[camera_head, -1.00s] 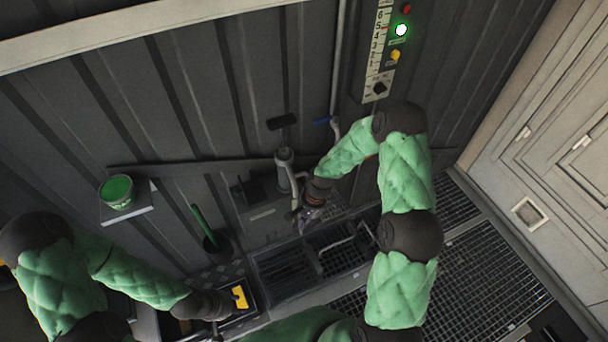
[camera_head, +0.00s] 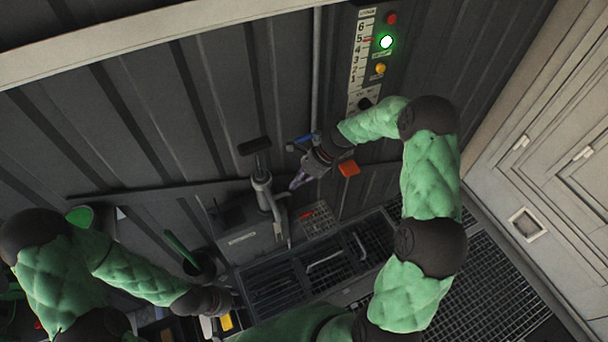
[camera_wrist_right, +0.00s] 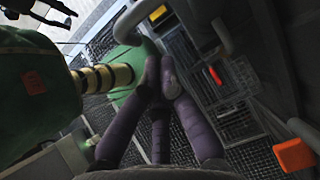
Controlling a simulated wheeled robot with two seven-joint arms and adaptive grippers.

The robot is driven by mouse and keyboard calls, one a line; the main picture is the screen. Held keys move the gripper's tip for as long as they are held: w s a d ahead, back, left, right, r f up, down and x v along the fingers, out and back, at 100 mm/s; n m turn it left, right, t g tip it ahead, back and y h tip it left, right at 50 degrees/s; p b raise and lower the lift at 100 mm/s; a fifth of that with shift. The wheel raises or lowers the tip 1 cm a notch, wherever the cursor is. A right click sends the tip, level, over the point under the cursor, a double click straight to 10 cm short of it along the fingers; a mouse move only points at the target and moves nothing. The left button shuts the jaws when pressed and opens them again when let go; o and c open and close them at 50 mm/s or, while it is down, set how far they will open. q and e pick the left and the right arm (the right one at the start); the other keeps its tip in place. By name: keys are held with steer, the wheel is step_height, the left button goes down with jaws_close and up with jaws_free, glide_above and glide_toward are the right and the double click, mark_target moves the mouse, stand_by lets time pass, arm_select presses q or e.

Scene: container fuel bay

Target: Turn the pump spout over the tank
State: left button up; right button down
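The grey hand pump (camera_head: 262,185) stands upright at the wall with a dark T-handle on top. Its spout (camera_head: 277,207) bends over and hangs down at the pump's right, over the front right part of a grey box (camera_head: 238,240). I cannot tell which container is the tank. My right gripper (camera_head: 296,183) is just right of the pump, above the spout's bend, apart from it. In the right wrist view its purple fingers (camera_wrist_right: 160,78) are close together with nothing seen between them. My left gripper (camera_head: 212,318) is low at the left; its fingers are mostly hidden.
Grated trays (camera_head: 300,275) lie in front of the box. A gauge panel (camera_head: 372,60) with a lit green light is on the wall, above my right arm. A green-handled tool (camera_head: 182,248) stands left of the box. A cabinet (camera_head: 550,170) is at the right.

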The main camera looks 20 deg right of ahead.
mark_target(272, 204)
steer(key=a+f, duration=0.3)
steer(key=a, duration=0.2)
steer(key=shift+w+a+b, duration=0.15)
steer(key=shift+a+b, duration=0.2)
